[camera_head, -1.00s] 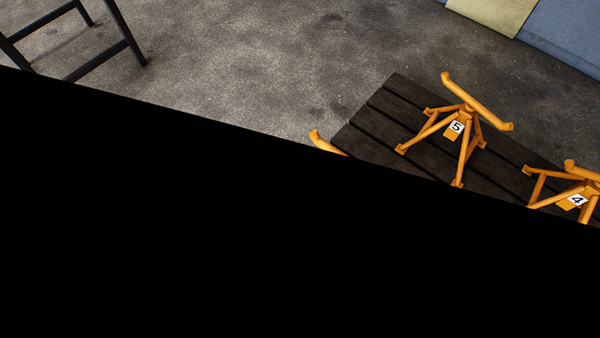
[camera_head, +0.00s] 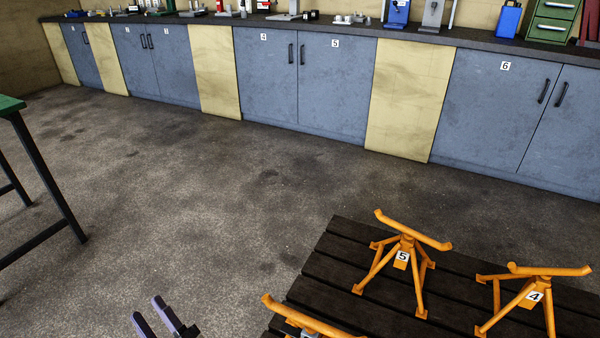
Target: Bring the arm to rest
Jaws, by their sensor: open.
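The two dark purplish fingers of my gripper (camera_head: 160,318) show at the bottom edge, left of the middle. They are apart, with floor visible between them and nothing held. The rest of my arm is below the picture or hidden. The fingers are left of the dark slatted platform (camera_head: 335,245) and do not touch anything that I can see.
Orange stands 5 (camera_head: 404,252) and 4 (camera_head: 535,295) stand on the platform. A third orange stand (camera_head: 300,318) is cut off below. A green-topped table (camera_head: 12,104) is at left. Blue cabinets (camera_head: 268,80) line the back under a cluttered worktop. The floor between is clear.

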